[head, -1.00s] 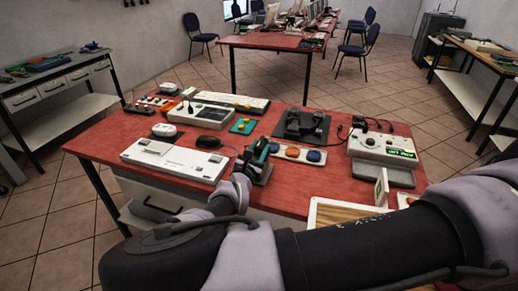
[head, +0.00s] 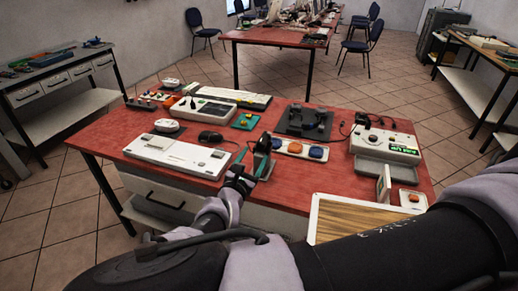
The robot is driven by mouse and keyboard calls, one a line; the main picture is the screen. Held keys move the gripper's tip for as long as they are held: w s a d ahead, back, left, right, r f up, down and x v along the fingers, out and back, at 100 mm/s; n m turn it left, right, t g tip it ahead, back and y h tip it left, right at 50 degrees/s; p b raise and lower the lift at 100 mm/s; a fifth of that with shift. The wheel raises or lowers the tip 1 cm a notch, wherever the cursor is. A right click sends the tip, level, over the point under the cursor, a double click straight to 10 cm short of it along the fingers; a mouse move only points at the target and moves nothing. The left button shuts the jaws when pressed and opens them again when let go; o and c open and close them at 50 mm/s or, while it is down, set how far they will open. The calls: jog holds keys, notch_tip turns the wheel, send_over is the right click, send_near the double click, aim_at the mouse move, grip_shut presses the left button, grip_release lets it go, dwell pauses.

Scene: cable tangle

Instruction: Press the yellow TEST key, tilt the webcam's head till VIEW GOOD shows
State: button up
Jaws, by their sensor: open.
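A white box (head: 372,137) with a small lit green display (head: 403,149) stands at the right of the red table; I cannot read the display's text surely. A small dark thing (head: 362,119) with a cable is at the box's back left, perhaps the webcam. I cannot make out a yellow TEST key surely. A small green board (head: 246,121) with yellowish parts lies near the table's middle. My gripper (head: 264,146) is open near the front middle of the table, left of the white box and apart from it.
A white strip with orange and blue buttons (head: 302,149) lies right of my gripper. A white console (head: 178,155) and a black mouse (head: 211,137) are to its left. A dark tray (head: 305,121) stands behind. A wood-topped white-edged board (head: 350,221) is at the front right.

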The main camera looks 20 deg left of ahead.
jog(key=shift+s+a, duration=0.15)
jog(key=shift+s, duration=1.55)
jog(key=w+d+r+m+g+h, duration=0.3)
jog(key=w+d+r+m+g, duration=0.2)
jog(key=d+m+g, duration=0.3)
jog(key=w+d+r+m+g+h, duration=0.3)
jog(key=w+d+r+m+g, duration=0.15)
jog(key=d+m, duration=0.5)
jog(key=d+r+m+g+y, duration=0.55)
jog(key=d+r+m, duration=0.25)
jog(key=d+r, duration=0.6)
jog(key=s+d+r+m+t+y, duration=0.2)
jog(key=s+d+r+m+t, duration=0.1)
jog(key=r, duration=0.6)
jog(key=s+d+r+m+t+y, duration=0.1)
jog(key=s+d+r+m+t, duration=0.3)
jog(key=s+d+r+m, duration=0.2)
notch_tip(320, 180, up, 3)
jog(key=shift+s+d+m+y, duration=0.15)
jog(key=shift+d+m+y, duration=0.2)
jog(key=shift+d+m, duration=0.6)
jog(key=shift+d, duration=0.2)
